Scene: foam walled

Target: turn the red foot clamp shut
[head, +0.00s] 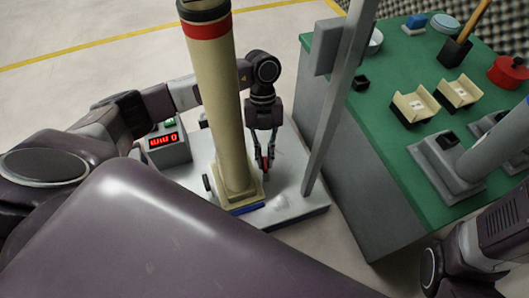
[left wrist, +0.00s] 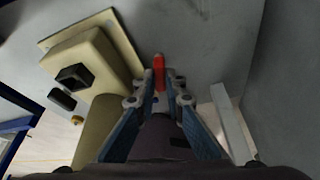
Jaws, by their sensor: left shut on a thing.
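The red foot clamp (head: 265,162) shows as a small red piece low beside the beige column (head: 214,100), just above the grey base plate (head: 285,206). My left gripper (head: 264,157) reaches down right of the column, its fingers closed around the clamp. In the left wrist view the red clamp (left wrist: 158,70) sticks out past the fingertips (left wrist: 158,98). The part between the fingers is mostly hidden. My right gripper is out of view; only part of that arm shows at lower right.
A slanted grey post (head: 340,100) rises close right of my left gripper. A box with a red display (head: 163,139) stands left of the column. A green-topped bench (head: 385,150) at right carries beige holders (head: 412,106) and a red pot (head: 508,73).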

